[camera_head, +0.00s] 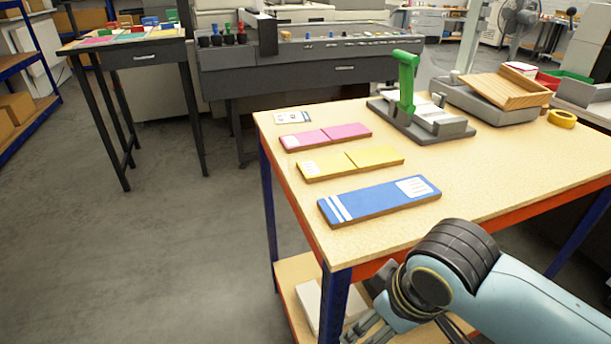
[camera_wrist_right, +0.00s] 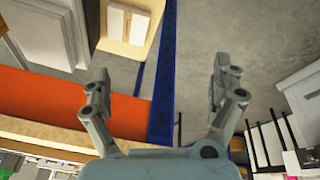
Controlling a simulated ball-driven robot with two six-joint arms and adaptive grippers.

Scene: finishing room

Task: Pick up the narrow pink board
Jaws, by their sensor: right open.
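The narrow pink board (camera_head: 345,133) lies flat near the left edge of the wooden-topped table (camera_head: 475,175), with a white label at its left end and a line across its middle. Wider yellow (camera_head: 375,157) and blue (camera_head: 375,200) boards lie nearer to me. My right gripper (camera_head: 370,329) is low at the bottom of the head view, beside the table's front corner and below its top, well away from the pink board. The right wrist view shows its two fingers (camera_wrist_right: 160,88) spread apart with nothing between them. My left gripper is not in view.
A small printed card (camera_head: 293,117) lies behind the pink board. A green-handled device (camera_head: 408,85), a wooden tray (camera_head: 505,88) and yellow tape (camera_head: 562,118) stand farther back. The table's orange front rail (camera_wrist_right: 60,90) and blue leg (camera_wrist_right: 163,80) are close to my right gripper.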

